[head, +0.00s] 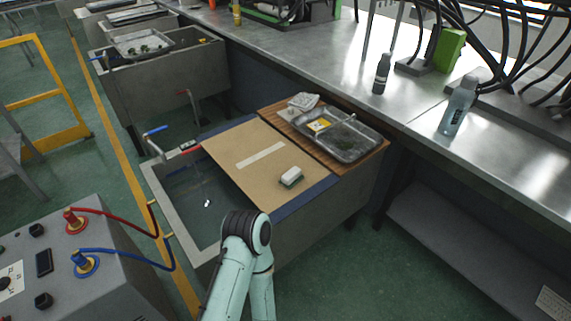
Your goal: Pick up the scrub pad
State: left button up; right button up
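The scrub pad (291,177) is a small block with a white top and a dark green underside. It lies on the tan board (228,169) near the board's front right corner, and nothing touches it from above. One of my arms, pale green with a dark joint, rises from the bottom edge in front of the sink. Its bend is below and left of the pad, apart from it. Neither of my grippers shows in the head view.
The board covers part of a grey sink (152,188) with red- and blue-handled taps. Behind it, a metal tray (374,150) and a crumpled pale cloth (303,101) rest on a wooden shelf. Bottles (458,106) stand on the steel counter (410,112). A grey machine (100,292) with hoses is at lower left.

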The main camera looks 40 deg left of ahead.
aim_at(291, 177)
jog(key=i+l+u, duration=0.2)
jog(key=i+u, duration=0.25)
jog(key=i+l+u, duration=0.3)
jog(key=u, duration=0.15)
jog(key=i+l+u, duration=0.3)
jog(key=l+u, duration=0.15)
jog(key=i+l+u, duration=0.2)
jog(key=l+u, duration=0.25)
jog(key=l, duration=0.15)
